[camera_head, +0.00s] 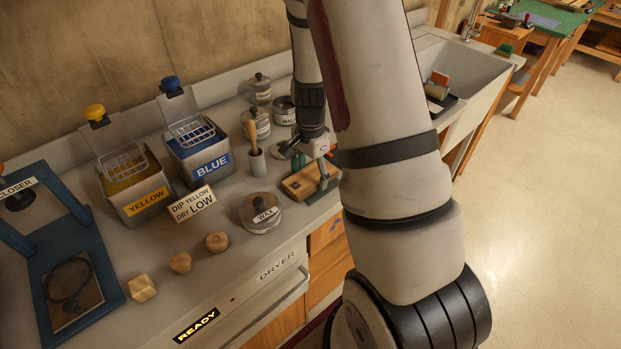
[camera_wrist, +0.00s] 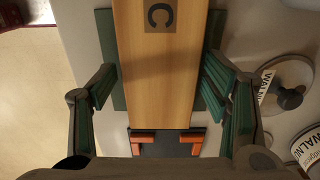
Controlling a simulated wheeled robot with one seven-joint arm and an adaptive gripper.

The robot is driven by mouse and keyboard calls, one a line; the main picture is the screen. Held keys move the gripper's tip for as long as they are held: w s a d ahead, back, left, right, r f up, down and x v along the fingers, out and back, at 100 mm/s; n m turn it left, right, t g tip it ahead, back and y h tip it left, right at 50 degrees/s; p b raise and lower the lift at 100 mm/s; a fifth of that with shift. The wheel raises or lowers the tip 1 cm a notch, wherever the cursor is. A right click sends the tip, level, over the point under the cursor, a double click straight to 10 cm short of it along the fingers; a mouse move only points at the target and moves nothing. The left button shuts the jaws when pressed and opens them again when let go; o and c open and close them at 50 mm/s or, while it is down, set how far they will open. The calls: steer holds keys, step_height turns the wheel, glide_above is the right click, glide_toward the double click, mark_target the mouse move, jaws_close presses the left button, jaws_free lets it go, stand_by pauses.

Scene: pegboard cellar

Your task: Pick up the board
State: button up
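The board, pale wood with a dark C label, fills the upper middle of the wrist view (camera_wrist: 158,85). In the head view the board (camera_head: 298,184) lies on the counter right of the wax tin, partly hidden by my arm. My gripper (camera_wrist: 158,70) is open, with one green-padded finger at each long side of the board. The fingertips are close to its edges; contact is not clear. In the head view my gripper (camera_head: 318,165) is just above the board. A green support (camera_head: 327,187) shows beside and under it.
The wax tin (camera_head: 261,213) stands left of the board. A walnut-labelled tin (camera_wrist: 285,92) is close to my right finger in the wrist view. Behind are more tins (camera_head: 256,122) and a pestle pot (camera_head: 257,161). The sink (camera_head: 463,75) is to the right.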

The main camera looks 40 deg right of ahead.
steer(key=c, duration=0.8)
steer(key=shift+r, duration=0.15)
